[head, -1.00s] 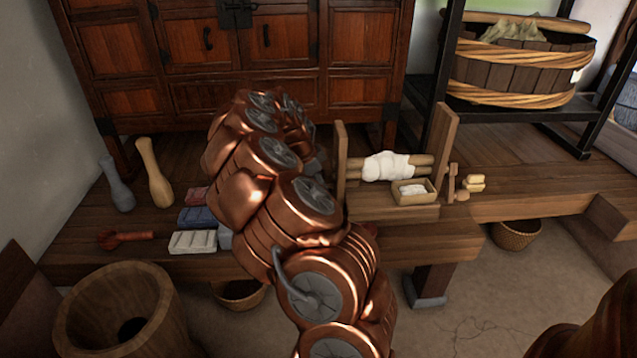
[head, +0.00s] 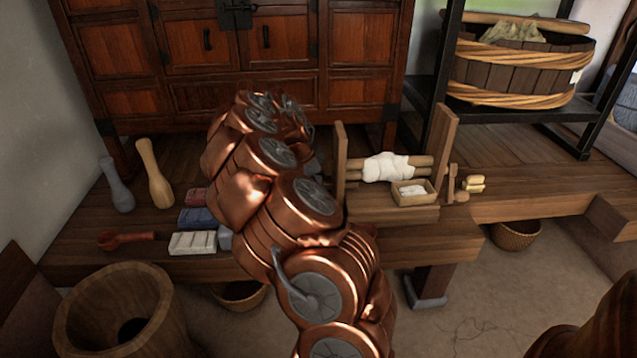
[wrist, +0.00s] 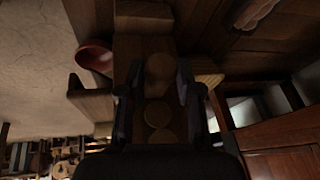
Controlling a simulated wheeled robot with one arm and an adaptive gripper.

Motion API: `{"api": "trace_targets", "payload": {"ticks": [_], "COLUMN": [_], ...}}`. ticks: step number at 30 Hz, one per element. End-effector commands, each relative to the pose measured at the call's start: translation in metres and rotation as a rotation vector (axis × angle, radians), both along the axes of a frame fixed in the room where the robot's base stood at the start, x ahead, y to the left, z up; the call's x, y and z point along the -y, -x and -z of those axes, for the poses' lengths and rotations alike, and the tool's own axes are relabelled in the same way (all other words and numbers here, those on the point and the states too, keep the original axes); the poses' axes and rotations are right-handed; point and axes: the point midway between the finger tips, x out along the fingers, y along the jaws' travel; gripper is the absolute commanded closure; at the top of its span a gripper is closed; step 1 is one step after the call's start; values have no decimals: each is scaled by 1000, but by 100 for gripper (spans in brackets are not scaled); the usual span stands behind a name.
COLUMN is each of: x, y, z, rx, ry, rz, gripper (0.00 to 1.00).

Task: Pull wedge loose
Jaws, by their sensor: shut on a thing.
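My gripper (wrist: 158,102) shows in the wrist view, its two dark fingers on either side of a dark wooden piece. It is shut on wood that I take to be the wedge; shadow hides the wedge's exact outline and the contact. Round wooden ends (wrist: 159,116) show in line between the fingers. In the head view, a wooden stand (head: 445,140) with two uprights holds rollers wrapped in white cloth (head: 385,167). My copper arm covers the area left of the stand, so gripper and wedge are hidden there.
A small box of white stuff (head: 426,198) stands before the rollers. A cabinet (head: 285,60) closes off the back. The bench's right part is largely clear.

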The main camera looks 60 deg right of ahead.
Motion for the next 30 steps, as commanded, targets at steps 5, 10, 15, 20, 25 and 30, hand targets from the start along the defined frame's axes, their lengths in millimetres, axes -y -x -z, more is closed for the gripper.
{"api": "trace_targets", "payload": {"ticks": [5,10,15,20,25,30], "x": [-10,-18,-22,-23,-24,-22], "y": [-13,-22,-26,-27,-29,-27], "z": [-2,-1,1,2,2,2], "rx": [1,-1,-2,-1,0,-1], "ry": [-4,-6,-6,-6,-8,-5], "rz": [-4,-4,-4,-5,-7,-4], "gripper": [100,100,100,100,62,45]}}
